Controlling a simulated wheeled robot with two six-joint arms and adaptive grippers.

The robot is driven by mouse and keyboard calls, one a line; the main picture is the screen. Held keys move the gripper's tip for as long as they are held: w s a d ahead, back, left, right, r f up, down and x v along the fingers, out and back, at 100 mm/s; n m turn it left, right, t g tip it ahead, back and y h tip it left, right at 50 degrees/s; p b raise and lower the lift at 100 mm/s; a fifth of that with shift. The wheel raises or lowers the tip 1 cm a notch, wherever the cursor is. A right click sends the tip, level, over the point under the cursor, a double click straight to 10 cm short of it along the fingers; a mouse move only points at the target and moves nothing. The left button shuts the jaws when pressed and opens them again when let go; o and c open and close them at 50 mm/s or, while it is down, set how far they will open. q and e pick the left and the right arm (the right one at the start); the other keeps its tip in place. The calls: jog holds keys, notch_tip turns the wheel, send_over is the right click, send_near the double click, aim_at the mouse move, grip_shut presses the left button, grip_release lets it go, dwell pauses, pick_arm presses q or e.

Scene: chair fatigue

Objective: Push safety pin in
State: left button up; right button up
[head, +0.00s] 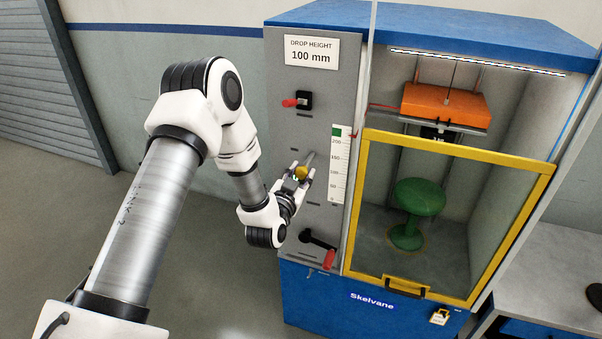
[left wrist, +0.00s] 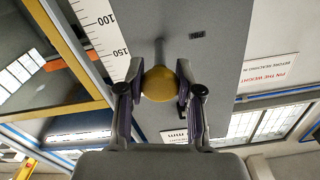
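The safety pin's yellow knob (head: 301,173) stands out from the grey front panel on a metal rod, left of the height scale. In the left wrist view the knob (left wrist: 160,86) is centred, with the rod (left wrist: 163,52) running from it to the panel. My left gripper (head: 295,178) has one finger on each side of the knob. In the left wrist view the gripper's fingertips (left wrist: 160,76) appear to touch it. How deep the rod sits in the panel cannot be told. My right gripper is not in view.
A red-handled switch (head: 291,102) is above and a red-gripped crank (head: 328,257) below on the panel. A yellow-framed guard door (head: 452,151) covers a green stool (head: 419,197) under an orange weight (head: 445,104). Floor at left is clear.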

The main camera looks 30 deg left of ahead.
aim_at(306, 163)
pick_arm(q)
grip_shut()
jog(key=shift+w+a, duration=0.1)
jog(key=shift+w, duration=0.25)
jog(key=shift+b+x, duration=0.7)
jog(key=shift+x, duration=0.9)
jog(key=o, duration=1.1)
grip_release()
jog(key=shift+s+r, duration=0.1)
jog(key=shift+s, duration=0.1)
jog(key=v, duration=1.2)
